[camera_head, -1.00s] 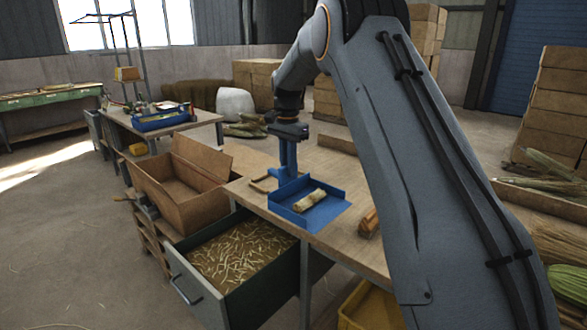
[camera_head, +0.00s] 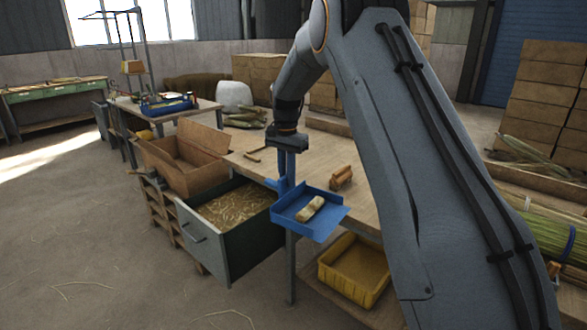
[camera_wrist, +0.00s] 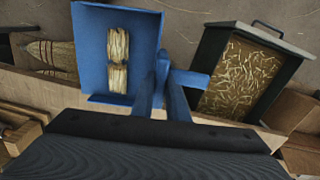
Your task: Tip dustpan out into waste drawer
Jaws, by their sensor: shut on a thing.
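The blue dustpan (camera_head: 305,214) is level in the air at the workbench's front edge and carries a pale bundle (camera_head: 310,209). My gripper (camera_head: 287,146) is shut on the dustpan's upright blue handle. The wrist view shows the dustpan (camera_wrist: 90,45) with the tied bundle (camera_wrist: 118,58) inside. The waste drawer (camera_head: 225,250) is pulled open, with straw scraps (camera_head: 235,207) in it. It lies to the left of the dustpan in the head view and to the right in the wrist view (camera_wrist: 265,40). The dustpan is beside the drawer, not over it.
An open cardboard box (camera_head: 190,165) stands left of the workbench (camera_head: 355,205). A wooden piece (camera_head: 342,177) lies on the benchtop. A yellow crate (camera_head: 355,270) sits below the bench. In the wrist view, a broom head (camera_wrist: 55,55) lies left of the dustpan.

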